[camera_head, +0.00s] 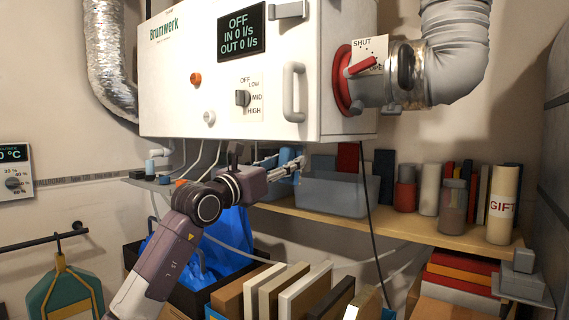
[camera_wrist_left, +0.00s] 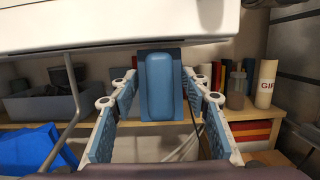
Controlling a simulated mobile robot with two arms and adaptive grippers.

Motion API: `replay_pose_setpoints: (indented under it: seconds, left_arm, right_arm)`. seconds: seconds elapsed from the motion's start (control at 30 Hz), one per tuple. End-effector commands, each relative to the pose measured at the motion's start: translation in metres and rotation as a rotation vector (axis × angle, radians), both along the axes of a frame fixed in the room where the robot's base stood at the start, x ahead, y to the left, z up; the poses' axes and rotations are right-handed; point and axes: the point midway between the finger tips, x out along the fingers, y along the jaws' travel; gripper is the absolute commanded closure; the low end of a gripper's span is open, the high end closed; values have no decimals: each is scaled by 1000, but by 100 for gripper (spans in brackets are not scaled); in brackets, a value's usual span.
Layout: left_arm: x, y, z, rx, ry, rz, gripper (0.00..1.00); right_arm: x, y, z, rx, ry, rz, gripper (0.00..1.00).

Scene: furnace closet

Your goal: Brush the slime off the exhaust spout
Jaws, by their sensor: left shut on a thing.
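My left gripper (camera_head: 290,166) is below the white Brumwerk unit, its fingers pointing right. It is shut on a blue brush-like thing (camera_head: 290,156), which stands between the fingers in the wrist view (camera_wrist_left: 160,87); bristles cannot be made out. A grey spout (camera_head: 373,93) leaves the unit's right side through a red flange (camera_head: 342,80), above and to the right of the gripper. A clear collar with a dark band (camera_head: 405,66) joins it to a grey elbow duct (camera_head: 462,62). I cannot tell whether the dark band is slime. My right gripper is out of view.
The white unit (camera_head: 175,95) overhangs my left arm; its display reads OFF. A red lever (camera_head: 361,66) sits by the SHUT label. Below is a wooden shelf (camera_head: 400,228) with a grey bin (camera_head: 330,195), jars and books. A dark cable (camera_head: 367,205) hangs in front.

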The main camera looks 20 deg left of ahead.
Motion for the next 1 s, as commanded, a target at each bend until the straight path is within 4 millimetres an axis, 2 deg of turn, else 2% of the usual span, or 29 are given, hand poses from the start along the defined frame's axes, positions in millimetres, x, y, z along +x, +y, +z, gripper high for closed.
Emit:
replay_pose_setpoints:
  seconds: [0.2,0.57,0.67,1.0]
  left_arm:
    - [6,15,-1,0,4,5,84]
    - [6,17,-2,0,3,4,84]
    - [0,20,-4,0,1,5,84]
    - [-40,34,-3,0,-3,5,84]
  right_arm:
    - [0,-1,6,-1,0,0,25]
    - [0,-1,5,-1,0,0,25]
    - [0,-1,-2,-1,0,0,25]
    - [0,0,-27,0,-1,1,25]
